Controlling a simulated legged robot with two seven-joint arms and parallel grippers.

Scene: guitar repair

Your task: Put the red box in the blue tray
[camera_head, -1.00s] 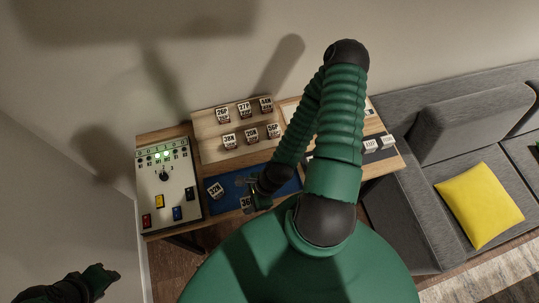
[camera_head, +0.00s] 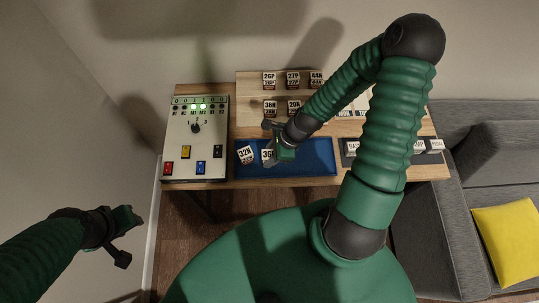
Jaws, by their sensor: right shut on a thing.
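The blue tray (camera_head: 315,158) lies at the front of the wooden bench. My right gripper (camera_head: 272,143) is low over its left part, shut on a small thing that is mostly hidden. A white box marked 36 (camera_head: 267,156) shows right at its fingers; I cannot tell if this is what it holds. Another white box marked 32N (camera_head: 246,155) sits tilted in the tray, left of it. The only red item I see is a small red block (camera_head: 168,168) on the control panel, apart from both grippers. My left gripper (camera_head: 126,236) hangs away from the bench, at left; its jaw opening is unclear.
The control panel (camera_head: 198,115) with green lights and coloured blocks stands left of the tray. Several labelled white boxes (camera_head: 269,80) stand on a wooden stand behind. A dark rack (camera_head: 349,152) is at right, partly behind my arm. The tray's right half looks clear.

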